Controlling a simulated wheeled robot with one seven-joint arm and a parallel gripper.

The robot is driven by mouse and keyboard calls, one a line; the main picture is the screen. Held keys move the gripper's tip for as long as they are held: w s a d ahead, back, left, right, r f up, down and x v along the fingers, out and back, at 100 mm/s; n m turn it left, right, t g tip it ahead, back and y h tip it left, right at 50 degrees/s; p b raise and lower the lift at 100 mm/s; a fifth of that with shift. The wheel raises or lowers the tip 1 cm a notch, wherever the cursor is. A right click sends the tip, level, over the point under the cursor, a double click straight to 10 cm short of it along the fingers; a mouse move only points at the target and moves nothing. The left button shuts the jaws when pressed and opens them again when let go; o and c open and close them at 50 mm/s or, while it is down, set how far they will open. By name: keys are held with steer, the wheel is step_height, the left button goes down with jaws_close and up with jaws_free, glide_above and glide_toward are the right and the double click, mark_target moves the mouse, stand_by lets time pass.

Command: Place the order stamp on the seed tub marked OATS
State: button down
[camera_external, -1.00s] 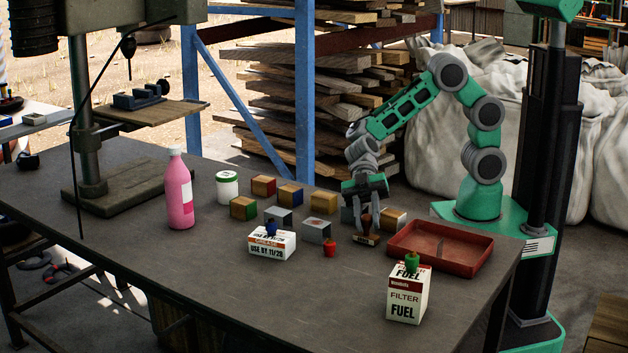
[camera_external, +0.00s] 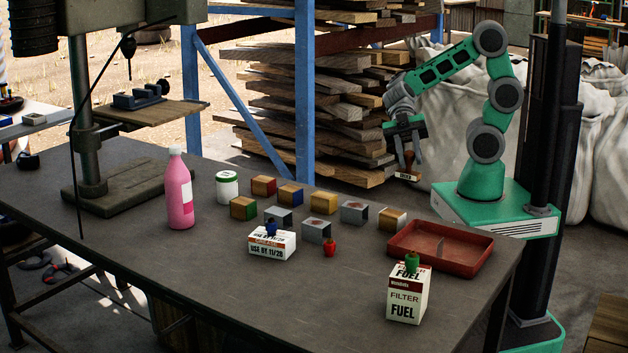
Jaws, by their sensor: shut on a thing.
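My gripper (camera_external: 407,150) is shut on the order stamp (camera_external: 408,173), a brown stamp with a block base and pale label. It hangs upright in the air above the table's back edge, behind the red tray. A white tub (camera_external: 228,190) with a green lid stands at the back of the table, left of the blocks and far left of my gripper. Its marking is too small to read. I see no legible OATS marking anywhere.
Several coloured blocks (camera_external: 324,202) stand mid-table. A pink bottle (camera_external: 180,195), a grease box (camera_external: 272,246) with a blue-topped stamp, a small red item (camera_external: 329,249), a fuel filter box (camera_external: 406,300) with a green item on top and a red tray (camera_external: 470,262) surround them. The front left of the table is clear.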

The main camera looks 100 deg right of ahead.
steer(key=shift+s+r, duration=0.15)
steer(key=shift+r, duration=0.05)
steer(key=shift+d+f, duration=0.2)
steer(key=shift+d, duration=0.1)
steer(key=w+d+m+t+h, duration=0.1)
steer(key=w+d+m+t, duration=0.25)
steer(key=w+d, duration=1.15)
steer(key=w+d+r+m+t+h, duration=0.2)
steer(key=w+d+r+m+t, duration=0.15)
steer(key=w, duration=0.35)
steer(key=w+d+r+m+t+h, duration=0.25)
steer(key=w+d+r, duration=0.25)
steer(key=w, duration=0.3)
steer(key=g+p, duration=0.1)
glide_above(227, 175)
steer(key=shift+n, duration=0.35)
step_height(227, 175, down, 10)
steer(key=shift+d+f, duration=0.1)
steer(key=shift+d, duration=0.05)
step_height(227, 175, down, 3)
steer(key=shift+w, duration=0.1)
